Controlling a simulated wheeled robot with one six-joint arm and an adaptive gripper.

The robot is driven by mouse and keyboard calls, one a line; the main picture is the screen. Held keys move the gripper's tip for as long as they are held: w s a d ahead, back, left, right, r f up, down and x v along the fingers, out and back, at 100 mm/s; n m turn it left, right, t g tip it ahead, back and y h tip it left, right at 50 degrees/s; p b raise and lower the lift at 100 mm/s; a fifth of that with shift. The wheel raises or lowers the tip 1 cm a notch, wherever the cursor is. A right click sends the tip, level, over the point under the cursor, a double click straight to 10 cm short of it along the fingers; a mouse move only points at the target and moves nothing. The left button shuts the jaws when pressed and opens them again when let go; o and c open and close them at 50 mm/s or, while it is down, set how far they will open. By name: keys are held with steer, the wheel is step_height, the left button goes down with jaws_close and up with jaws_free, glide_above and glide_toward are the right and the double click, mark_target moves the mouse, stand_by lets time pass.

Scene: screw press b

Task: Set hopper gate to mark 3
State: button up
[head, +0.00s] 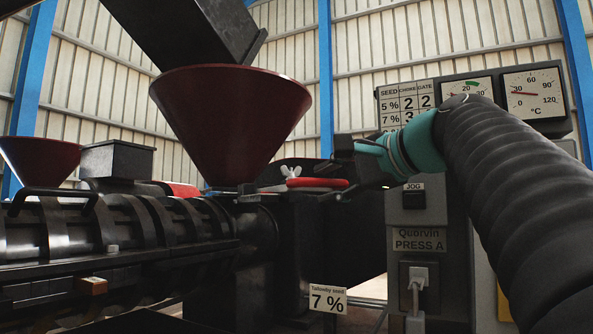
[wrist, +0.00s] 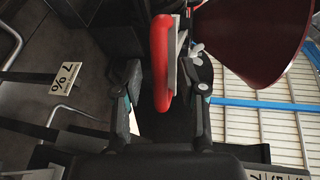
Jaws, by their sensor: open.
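The dark red hopper (head: 232,115) stands over the press barrel; its cone also shows in the wrist view (wrist: 250,35). In the wrist view the red handle (wrist: 161,65) lies between the two fingers of my gripper (wrist: 166,88). The fingers are open, with gaps on both sides of the handle. In the head view my gripper (head: 345,165) is at the handle's right end. The gate marks cannot be read.
A chart (head: 407,103) with seed, choke and gate columns is partly hidden by my arm. A card (head: 327,299) reads 7 %. The control box (head: 418,240) stands right of the handle. A second red hopper (head: 40,160) is at the left. A chute (head: 195,35) hangs above.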

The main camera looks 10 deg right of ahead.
steer(key=v, duration=1.1)
steer(key=shift+a+f, duration=0.1)
stand_by(0.4)
